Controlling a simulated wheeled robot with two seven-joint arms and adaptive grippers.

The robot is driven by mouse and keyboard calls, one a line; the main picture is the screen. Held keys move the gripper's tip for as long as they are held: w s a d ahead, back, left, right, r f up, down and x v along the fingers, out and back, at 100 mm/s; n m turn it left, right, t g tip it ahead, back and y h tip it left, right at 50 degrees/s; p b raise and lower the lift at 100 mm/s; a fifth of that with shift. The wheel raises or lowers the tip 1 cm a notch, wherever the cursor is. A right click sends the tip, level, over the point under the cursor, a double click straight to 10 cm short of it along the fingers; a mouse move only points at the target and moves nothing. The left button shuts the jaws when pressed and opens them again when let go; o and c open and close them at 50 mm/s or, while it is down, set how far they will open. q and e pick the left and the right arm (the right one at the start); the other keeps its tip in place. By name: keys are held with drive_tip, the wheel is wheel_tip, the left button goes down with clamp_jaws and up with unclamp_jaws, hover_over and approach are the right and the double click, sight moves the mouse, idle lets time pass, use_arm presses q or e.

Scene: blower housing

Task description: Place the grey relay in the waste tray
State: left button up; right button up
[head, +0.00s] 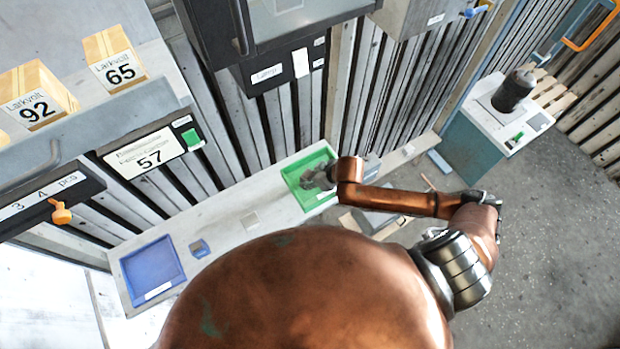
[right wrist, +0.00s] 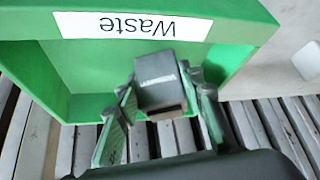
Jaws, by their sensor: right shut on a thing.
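The grey relay (right wrist: 160,84) is a small dark grey block with white print on its side. My right gripper (right wrist: 164,100) is shut on it, one finger at each side. The waste tray (right wrist: 90,72) is green, with a white label reading "Waste" that appears upside down in the right wrist view. The relay shows in front of the tray's interior; its exact height cannot be told. In the head view my right gripper (head: 316,178) is over the green tray (head: 296,174), and the relay is hidden there. My left gripper is out of view.
A grey box (head: 371,166) stands right of the waste tray. Cabinets (head: 290,25) hang above.

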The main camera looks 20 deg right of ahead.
drive_tip(key=o, duration=1.2)
drive_tip(key=shift+o, duration=0.2)
drive_tip(key=v, duration=1.2)
drive_tip(key=shift+b, duration=0.35)
